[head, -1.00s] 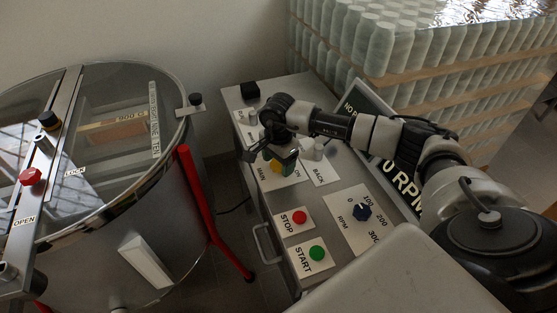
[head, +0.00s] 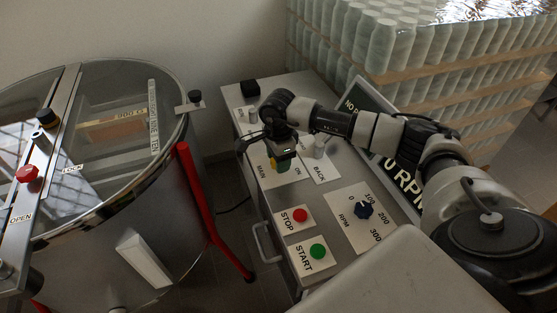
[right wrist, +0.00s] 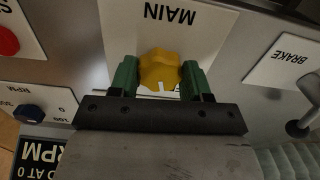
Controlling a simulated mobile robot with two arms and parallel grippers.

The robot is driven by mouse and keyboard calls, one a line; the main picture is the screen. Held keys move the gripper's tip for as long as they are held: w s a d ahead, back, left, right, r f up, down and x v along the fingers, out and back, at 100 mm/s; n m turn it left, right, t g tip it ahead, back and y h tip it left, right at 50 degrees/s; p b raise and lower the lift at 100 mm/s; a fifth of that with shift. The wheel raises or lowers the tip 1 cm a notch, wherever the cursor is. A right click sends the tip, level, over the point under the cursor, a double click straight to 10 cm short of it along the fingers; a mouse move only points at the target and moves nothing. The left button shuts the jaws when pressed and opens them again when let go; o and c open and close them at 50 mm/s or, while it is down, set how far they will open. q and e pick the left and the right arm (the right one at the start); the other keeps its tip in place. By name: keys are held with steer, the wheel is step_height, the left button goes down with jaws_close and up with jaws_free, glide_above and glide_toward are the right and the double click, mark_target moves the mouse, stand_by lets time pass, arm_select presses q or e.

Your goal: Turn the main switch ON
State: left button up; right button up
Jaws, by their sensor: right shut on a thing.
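The main switch is a yellow knob with a white mark (right wrist: 159,68) on a white plate (right wrist: 205,32) labelled MAIN in the right wrist view. In the head view the plate (head: 264,180) also shows ON at its right, and the knob is mostly hidden by my gripper. My right gripper (right wrist: 160,78) is shut on the knob, one green finger on each side of it. In the head view my right gripper (head: 281,169) reaches down onto the panel from above. My left gripper is in neither current view.
The grey panel (head: 322,209) also bears a red STOP button (head: 300,215), a green START button (head: 318,251), a dark RPM knob (head: 363,210) and a BRAKE plate (right wrist: 285,62). A glass-lidded tank (head: 130,190) stands left; stacked jars (head: 375,45) stand behind.

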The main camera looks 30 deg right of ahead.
steer(key=m+b, duration=0.1)
steer(key=m, duration=0.4)
steer(key=shift+m, duration=0.3)
steer(key=shift+d+m+b, duration=0.1)
steer(key=shift+m+b, duration=0.35)
steer(key=shift+m, duration=1.85)
steer(key=o, duration=0.9)
step_height(320, 180, up, 11)
steer(key=shift+f+b, duration=0.1)
steer(key=shift+b, duration=0.55)
